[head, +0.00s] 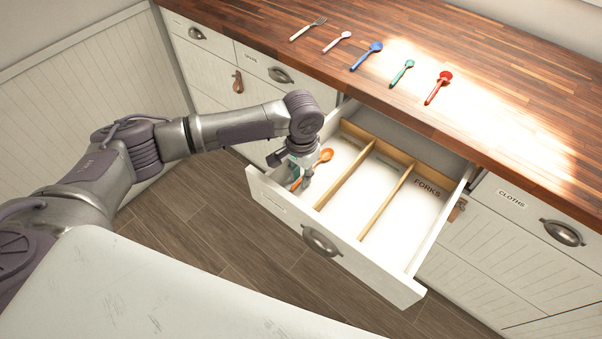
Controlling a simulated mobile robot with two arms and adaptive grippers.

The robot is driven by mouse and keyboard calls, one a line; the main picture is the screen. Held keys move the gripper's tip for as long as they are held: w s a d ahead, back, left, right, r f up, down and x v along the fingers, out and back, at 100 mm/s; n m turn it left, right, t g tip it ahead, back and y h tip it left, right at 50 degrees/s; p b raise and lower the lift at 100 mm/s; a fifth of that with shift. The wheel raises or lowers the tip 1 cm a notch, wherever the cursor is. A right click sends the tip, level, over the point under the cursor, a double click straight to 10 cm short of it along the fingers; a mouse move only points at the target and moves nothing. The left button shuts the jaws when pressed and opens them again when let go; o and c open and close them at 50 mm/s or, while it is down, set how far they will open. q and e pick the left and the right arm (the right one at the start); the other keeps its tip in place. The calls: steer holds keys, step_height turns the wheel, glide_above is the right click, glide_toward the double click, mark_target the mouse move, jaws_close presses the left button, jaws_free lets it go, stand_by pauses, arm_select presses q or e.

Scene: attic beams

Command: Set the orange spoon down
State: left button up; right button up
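The orange spoon (326,155) is at the left compartment of the open drawer (409,234). Its bowl points to the back right and its handle to the front left. My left gripper (303,174) reaches down into that compartment over the middle of the spoon and hides part of the handle. The fingers are too small and too covered to tell whether they grip the spoon or stand open around it. I cannot tell whether the spoon touches the drawer floor. My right gripper is not in view.
Two wooden dividers (386,201) split the drawer; the right compartment is labelled FORKS and looks empty, as does the middle one. On the wooden counter (470,60) lie a fork (308,29) and pink (337,41), blue (366,56), green (401,73) and red spoons (438,88).

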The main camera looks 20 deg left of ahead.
arm_select(q)
step_height(320, 180, up, 12)
steer(key=shift+r, duration=0.2)
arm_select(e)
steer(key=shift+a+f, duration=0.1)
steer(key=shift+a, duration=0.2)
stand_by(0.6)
